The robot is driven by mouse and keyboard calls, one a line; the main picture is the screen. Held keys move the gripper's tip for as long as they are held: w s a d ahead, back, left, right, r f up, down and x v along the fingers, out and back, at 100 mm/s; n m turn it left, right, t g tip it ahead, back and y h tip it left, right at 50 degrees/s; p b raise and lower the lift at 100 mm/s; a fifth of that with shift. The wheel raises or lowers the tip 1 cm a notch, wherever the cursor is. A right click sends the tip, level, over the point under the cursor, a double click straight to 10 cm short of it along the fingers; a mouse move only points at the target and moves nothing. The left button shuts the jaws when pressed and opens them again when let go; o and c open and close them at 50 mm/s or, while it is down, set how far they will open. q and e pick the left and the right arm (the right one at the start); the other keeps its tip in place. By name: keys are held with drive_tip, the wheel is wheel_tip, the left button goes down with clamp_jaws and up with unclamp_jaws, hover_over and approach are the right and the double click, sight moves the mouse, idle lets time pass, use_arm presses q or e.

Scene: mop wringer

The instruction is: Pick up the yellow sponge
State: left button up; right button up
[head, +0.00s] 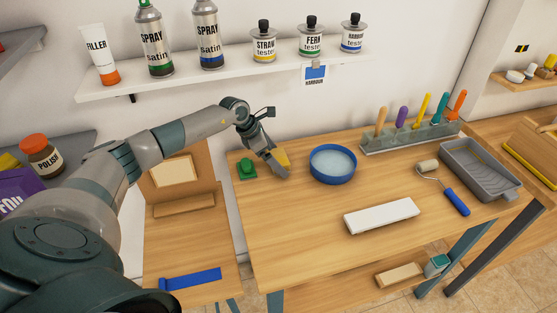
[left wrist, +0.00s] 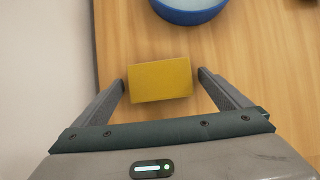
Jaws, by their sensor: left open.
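The yellow sponge (left wrist: 161,81) lies on the wooden table between the two fingers of my left gripper (left wrist: 160,80) in the left wrist view. The gripper is open, with a gap between each finger and the sponge. In the head view the left gripper (head: 276,164) is low over the back left of the table, and part of the sponge (head: 283,156) shows at its fingers; the rest is hidden behind them. My right gripper is in neither view.
A blue round bowl (head: 333,164) stands right of the sponge, and a green object (head: 246,169) sits to its left. A white slab (head: 381,216), a roller (head: 455,200), a grey tray (head: 480,170) and a tool rack (head: 410,138) lie farther right. The table's front left is clear.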

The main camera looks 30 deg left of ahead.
use_arm(q)
drive_tip(key=c, duration=1.1)
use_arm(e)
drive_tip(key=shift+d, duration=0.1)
use_arm(q)
drive_tip(key=shift+r, duration=0.1)
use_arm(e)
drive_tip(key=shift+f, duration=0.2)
